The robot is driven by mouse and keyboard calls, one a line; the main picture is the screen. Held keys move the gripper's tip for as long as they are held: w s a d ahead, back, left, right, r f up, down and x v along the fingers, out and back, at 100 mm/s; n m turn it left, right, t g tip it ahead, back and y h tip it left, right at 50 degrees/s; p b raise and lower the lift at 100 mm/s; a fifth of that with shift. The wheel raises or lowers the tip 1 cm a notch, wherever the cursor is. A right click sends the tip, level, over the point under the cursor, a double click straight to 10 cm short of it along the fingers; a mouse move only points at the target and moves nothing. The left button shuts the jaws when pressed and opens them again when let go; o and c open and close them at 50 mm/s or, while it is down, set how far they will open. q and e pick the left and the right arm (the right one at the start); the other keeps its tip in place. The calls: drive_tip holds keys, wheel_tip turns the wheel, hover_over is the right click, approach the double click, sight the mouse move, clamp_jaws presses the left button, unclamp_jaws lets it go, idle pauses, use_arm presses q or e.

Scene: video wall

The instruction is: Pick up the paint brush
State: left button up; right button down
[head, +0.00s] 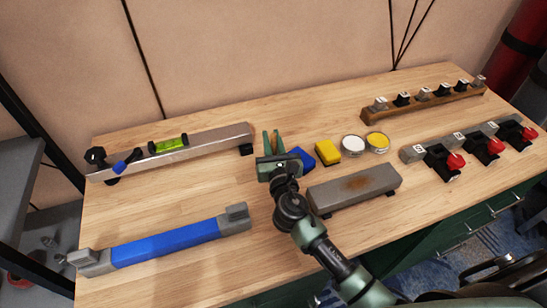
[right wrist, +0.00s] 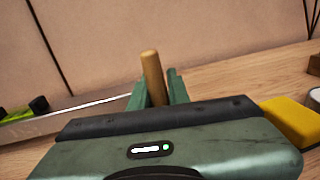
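My right gripper (head: 273,142) is over the middle of the workbench, its two green fingers close together and pointing away. In the right wrist view a round wooden handle (right wrist: 153,75), which looks like the paint brush's, stands between the fingers and leans slightly left. The fingers (right wrist: 158,95) lie snugly on both sides of it and look closed on it. The brush's lower part is hidden behind the gripper body. In the head view the handle does not stand out from the wood behind it. My left gripper is not in view.
Right of the gripper are a blue block (head: 328,152), a yellow sponge (head: 327,147), white and yellow tins (head: 352,143) and a grey stone bar (head: 354,188). A level (head: 195,147) lies behind left, a blue-gripped bar (head: 165,242) front left. Switch rows (head: 440,160) stand right.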

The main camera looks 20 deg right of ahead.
wheel_tip(320, 180, up, 20)
drive_tip(key=p, duration=0.5)
drive_tip(key=shift+p, duration=0.4)
drive_tip(key=shift+s, duration=0.1)
idle(0.5)
